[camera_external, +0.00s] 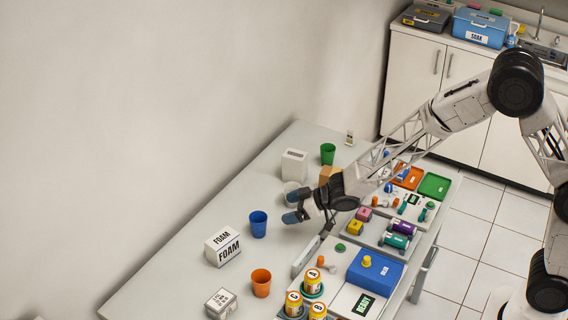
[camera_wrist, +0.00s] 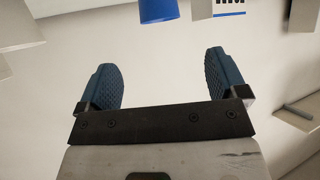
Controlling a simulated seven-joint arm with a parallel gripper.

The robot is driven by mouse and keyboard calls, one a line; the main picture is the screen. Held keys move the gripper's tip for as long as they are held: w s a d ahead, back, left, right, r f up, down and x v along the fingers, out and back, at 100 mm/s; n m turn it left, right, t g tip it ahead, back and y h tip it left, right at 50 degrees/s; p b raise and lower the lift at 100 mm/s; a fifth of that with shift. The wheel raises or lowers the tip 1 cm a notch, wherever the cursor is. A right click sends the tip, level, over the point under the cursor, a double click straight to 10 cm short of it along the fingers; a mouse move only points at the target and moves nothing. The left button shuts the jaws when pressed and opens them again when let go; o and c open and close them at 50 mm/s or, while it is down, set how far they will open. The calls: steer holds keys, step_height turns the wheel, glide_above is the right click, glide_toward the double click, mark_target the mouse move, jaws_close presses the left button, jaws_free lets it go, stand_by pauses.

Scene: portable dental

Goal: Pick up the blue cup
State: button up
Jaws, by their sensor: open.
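The blue cup (camera_external: 258,224) stands upright on the table, between the white FOAM box and my gripper. My gripper (camera_external: 291,207) is to the right of the blue cup in the external view, apart from it, with nothing between its fingers. In the wrist view the two blue-padded fingers of my gripper (camera_wrist: 165,80) are spread wide. The lower part of the blue cup (camera_wrist: 158,10) shows at the top edge there, beyond the fingertips; the rest of it is cut off.
A FOAM box (camera_external: 223,246) and an orange cup (camera_external: 261,282) stand near the blue cup. A white cup (camera_external: 291,192) is close behind my gripper, and a green cup (camera_external: 328,153) stands farther back. Trays with jars and a blue box (camera_external: 376,268) fill the right side.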

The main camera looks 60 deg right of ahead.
steer(key=shift+w, duration=0.1)
stand_by(0.3)
glide_toward(251, 219)
steer(key=shift+x, duration=1.15)
steer(key=shift+a, duration=0.1)
steer(key=shift+x, duration=2.45)
steer(key=c, duration=1)
